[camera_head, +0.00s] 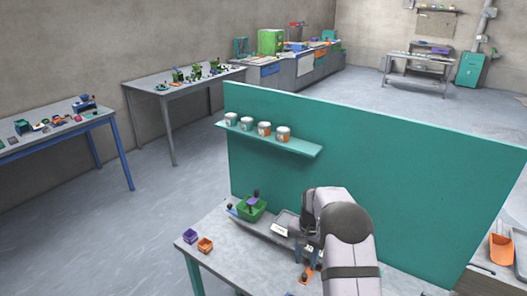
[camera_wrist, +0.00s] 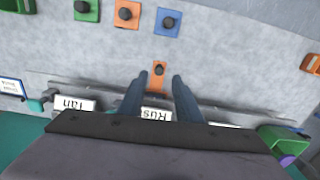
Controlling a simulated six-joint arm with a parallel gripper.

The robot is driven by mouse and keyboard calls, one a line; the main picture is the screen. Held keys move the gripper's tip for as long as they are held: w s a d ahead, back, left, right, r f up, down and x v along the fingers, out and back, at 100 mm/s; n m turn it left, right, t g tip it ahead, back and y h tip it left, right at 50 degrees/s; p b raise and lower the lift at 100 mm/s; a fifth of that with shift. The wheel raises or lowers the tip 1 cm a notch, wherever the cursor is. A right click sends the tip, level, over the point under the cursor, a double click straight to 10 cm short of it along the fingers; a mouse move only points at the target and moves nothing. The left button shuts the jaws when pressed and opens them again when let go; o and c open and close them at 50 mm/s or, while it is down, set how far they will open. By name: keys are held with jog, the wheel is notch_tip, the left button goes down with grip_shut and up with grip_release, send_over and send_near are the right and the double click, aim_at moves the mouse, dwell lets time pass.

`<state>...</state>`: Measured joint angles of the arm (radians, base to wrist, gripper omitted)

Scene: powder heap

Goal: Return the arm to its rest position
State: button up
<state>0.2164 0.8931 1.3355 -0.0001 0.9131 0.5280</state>
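My gripper (camera_wrist: 160,77) shows in the wrist view with its two grey-blue fingers apart, pointing down over the worktable. A small orange piece with a black knob (camera_wrist: 159,72) shows between the fingertips. No finger is seen closed on it, and its height below them is hard to judge. In the head view my arm reaches over the table (camera_head: 232,270) in front of the green panel, and its wrist hides most of the gripper. White label cards (camera_wrist: 156,114) stand along a rail, partly covered by the fingers.
Green (camera_wrist: 87,9), orange (camera_wrist: 127,14) and blue (camera_wrist: 167,22) knobbed pieces lie on the table. A green bin (camera_head: 252,209), a purple bin (camera_head: 190,236) and an orange bin (camera_head: 205,245) sit left of my arm. Several jars (camera_head: 264,128) line the shelf (camera_head: 300,149) on the green panel (camera_head: 400,180).

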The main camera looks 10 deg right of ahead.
jog(key=s+a+r+n, duration=0.4)
jog(key=s+a+r, duration=0.35)
jog(key=s, duration=0.35)
jog(key=s+a+r+n, duration=0.1)
jog(key=s+a+n, duration=0.1)
jog(key=s, duration=0.7)
jog(key=s+a+r+n, duration=0.1)
jog(key=s+a+n, duration=0.15)
jog(key=s, duration=0.55)
notch_tip(320, 180, down, 22)
jog(key=b, duration=2.1)
jog(key=shift+s+d+r, duration=0.15)
jog(key=shift+d+r, duration=0.1)
jog(key=shift+d, duration=0.2)
